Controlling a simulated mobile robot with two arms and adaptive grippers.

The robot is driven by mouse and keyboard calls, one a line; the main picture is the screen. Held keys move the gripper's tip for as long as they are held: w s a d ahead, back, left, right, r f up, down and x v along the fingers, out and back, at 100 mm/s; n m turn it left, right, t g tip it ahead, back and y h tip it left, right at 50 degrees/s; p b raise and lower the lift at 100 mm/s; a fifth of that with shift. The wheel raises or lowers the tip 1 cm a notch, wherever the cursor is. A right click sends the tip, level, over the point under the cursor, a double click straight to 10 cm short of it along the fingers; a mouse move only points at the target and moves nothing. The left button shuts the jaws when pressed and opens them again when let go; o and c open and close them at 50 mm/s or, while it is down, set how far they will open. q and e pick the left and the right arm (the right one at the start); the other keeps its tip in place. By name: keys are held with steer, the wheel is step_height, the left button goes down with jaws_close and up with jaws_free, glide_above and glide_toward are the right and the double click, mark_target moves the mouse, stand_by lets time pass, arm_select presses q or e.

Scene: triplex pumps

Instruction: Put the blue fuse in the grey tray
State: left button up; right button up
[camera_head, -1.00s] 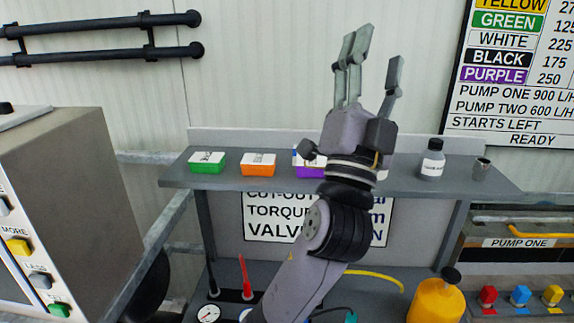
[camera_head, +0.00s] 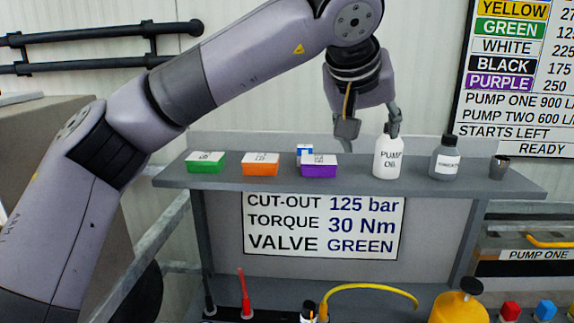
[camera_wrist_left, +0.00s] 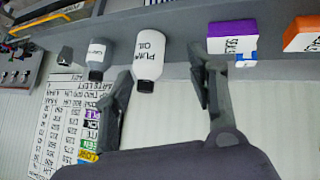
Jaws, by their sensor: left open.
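A small blue and white item (camera_head: 305,149) stands on the shelf behind the purple box, which hides its lower part. I cannot tell whether it is the blue fuse. It also shows beside the purple box in the left wrist view (camera_wrist_left: 246,61). I cannot make out a grey tray. My left gripper (camera_head: 370,125) hangs fingers down above the back of the shelf, open and empty, to the right of the blue item. Its fingers (camera_wrist_left: 160,78) also show in the left wrist view. One finger is close to the white pump oil bottle (camera_head: 388,158); contact is unclear. My right gripper is not in view.
The grey shelf (camera_head: 225,179) carries a green box (camera_head: 206,162), an orange box (camera_head: 260,164), a purple box (camera_head: 319,167), a dark grey bottle (camera_head: 445,160) and a small metal cup (camera_head: 499,167). A yellow oil can (camera_head: 458,308) stands below. Shelf space between the boxes is narrow.

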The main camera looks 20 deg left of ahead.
arm_select(q)
steer(key=a+r+y, duration=0.4)
steer(key=a, duration=0.6)
steer(key=p, duration=0.2)
glide_toward(305, 146)
steer(key=shift+n, duration=0.4)
steer(key=x, duration=0.4)
steer(key=shift+d+f, duration=0.25)
steer(key=shift+f, duration=0.05)
steer(key=shift+w+f, duration=0.4)
steer(key=shift+f, duration=0.05)
steer(key=p+x, duration=0.1)
steer(key=x, duration=0.1)
steer(key=p+x, duration=0.1)
steer(key=x, duration=0.2)
steer(key=shift+a+r, duration=0.2)
steer(key=shift+a, duration=0.2)
steer(key=shift+w+f, duration=0.15)
steer(key=shift+w, duration=0.05)
steer(key=shift+s, duration=0.1)
steer(key=shift+c, duration=0.6)
jaws_close()
